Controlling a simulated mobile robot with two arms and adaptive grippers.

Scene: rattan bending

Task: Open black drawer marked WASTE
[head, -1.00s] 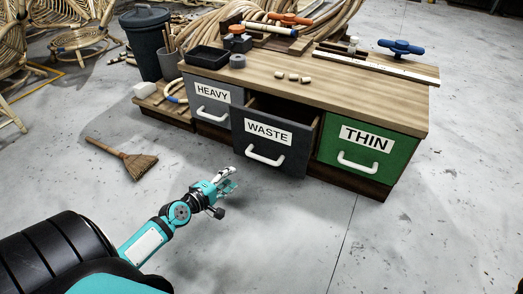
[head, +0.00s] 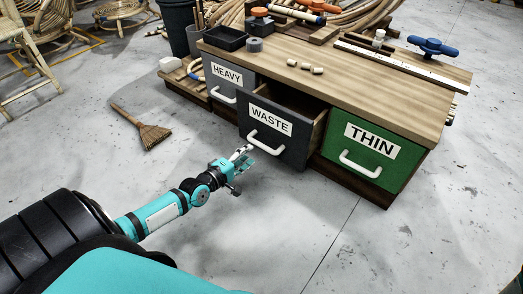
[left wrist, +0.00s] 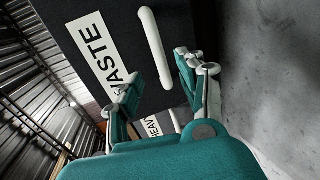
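The dark grey drawer marked WASTE (head: 272,140) stands partly pulled out of the bench, between the HEAVY and THIN drawers. Its inside shows behind the front. It has a white handle (head: 266,144). My left gripper (head: 244,157) is low in front of the drawer, close to the handle's left end. In the left wrist view the gripper (left wrist: 158,68) is open, with its two fingers apart. The white handle (left wrist: 153,42) shows between and beyond the fingertips; I cannot tell whether they touch it. My right gripper is not in view.
The grey HEAVY drawer (head: 226,84) and green THIN drawer (head: 368,156) look shut. The wooden bench top (head: 370,92) carries a black tray (head: 225,38), clamps and small pieces. A broom (head: 147,130) lies on the floor at left. The floor in front is clear.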

